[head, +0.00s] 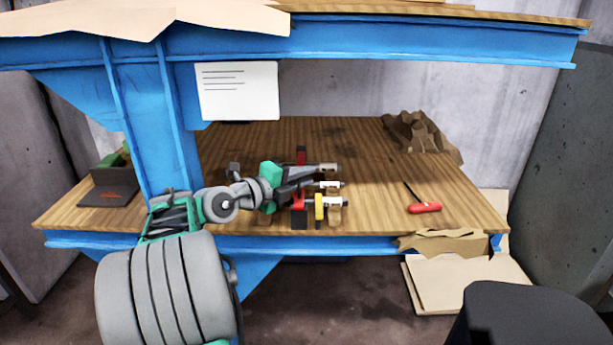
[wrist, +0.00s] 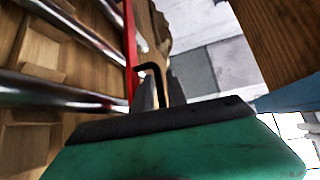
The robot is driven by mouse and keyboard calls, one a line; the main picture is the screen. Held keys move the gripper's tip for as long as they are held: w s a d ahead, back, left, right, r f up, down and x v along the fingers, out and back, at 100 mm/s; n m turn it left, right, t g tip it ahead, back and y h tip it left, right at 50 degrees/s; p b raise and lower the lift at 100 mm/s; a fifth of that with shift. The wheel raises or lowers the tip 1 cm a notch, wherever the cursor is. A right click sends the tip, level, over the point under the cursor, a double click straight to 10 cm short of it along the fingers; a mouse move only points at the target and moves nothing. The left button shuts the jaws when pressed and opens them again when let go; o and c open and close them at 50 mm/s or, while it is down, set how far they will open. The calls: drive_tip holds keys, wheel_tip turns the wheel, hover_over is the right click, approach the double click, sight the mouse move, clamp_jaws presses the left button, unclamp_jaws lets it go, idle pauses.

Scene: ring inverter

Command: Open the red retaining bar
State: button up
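The red retaining bar (wrist: 131,45) runs upright in the wrist view, beside several shiny metal rods. In the head view, red parts of the holder (head: 300,156) show behind and in front of my gripper, which hides its middle. A black hooked handle (wrist: 150,67) sticks out from the bar. My gripper (wrist: 159,88) is at this handle, with its grey fingertips on either side of the handle's leg. A narrow gap shows between the fingertips, so it looks open. I cannot tell whether a finger touches the handle.
The holder stands on a wooden bench top (head: 370,175) under a blue frame (head: 410,45). A red-handled screwdriver (head: 424,207) lies to the right. Crumpled brown paper (head: 420,132) is at the back right.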

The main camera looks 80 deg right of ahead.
drive_tip(key=shift+s+d+f, duration=0.1)
drive_tip(key=shift+s+d, duration=0.3)
drive_tip(key=shift+d, duration=0.2)
drive_tip(key=shift+c, duration=0.5)
clamp_jaws()
idle(0.5)
